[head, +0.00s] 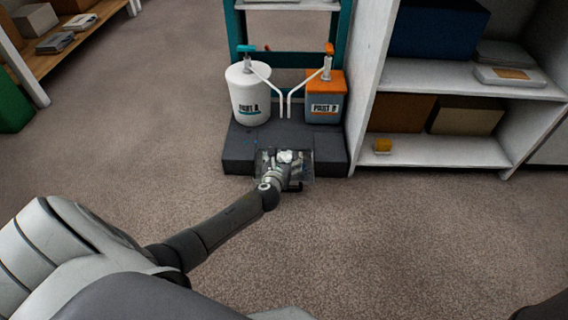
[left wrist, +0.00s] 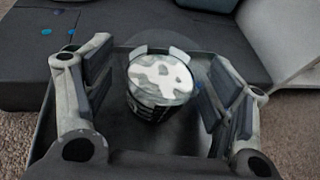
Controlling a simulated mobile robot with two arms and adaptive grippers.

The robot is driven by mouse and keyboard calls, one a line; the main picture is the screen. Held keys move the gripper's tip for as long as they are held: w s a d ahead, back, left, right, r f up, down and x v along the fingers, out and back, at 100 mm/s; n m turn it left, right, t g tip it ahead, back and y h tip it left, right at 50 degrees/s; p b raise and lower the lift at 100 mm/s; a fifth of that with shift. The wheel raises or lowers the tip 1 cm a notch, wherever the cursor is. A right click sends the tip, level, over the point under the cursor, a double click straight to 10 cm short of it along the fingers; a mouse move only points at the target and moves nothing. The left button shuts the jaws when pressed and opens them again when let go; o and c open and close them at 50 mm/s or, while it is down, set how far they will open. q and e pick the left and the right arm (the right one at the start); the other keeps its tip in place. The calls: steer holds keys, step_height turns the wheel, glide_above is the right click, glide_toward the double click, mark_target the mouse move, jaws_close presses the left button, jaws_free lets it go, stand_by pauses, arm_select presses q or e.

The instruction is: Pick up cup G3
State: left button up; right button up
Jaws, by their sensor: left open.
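A cup (left wrist: 160,84) holding white and greyish liquid stands upright in a dark tray (left wrist: 120,150), seen in the left wrist view. Its side has dark markings, and I cannot read a G3 label on it. My left gripper (left wrist: 155,95) is open, with one finger on each side of the cup and a gap to both. In the head view the left gripper (head: 284,172) reaches down to the tray, and the white liquid (head: 286,156) shows just past it. My right gripper is not in view.
A white PART A container (head: 249,100) and an orange-topped PART B container (head: 324,104) with pumps stand on a dark platform (head: 235,150) behind the tray. White shelves (head: 440,150) stand close on the right. Open carpet lies in front.

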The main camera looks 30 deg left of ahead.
arm_select(q)
steer(key=c, duration=0.9)
steer(key=shift+c, duration=0.2)
steer(key=shift+r, duration=0.15)
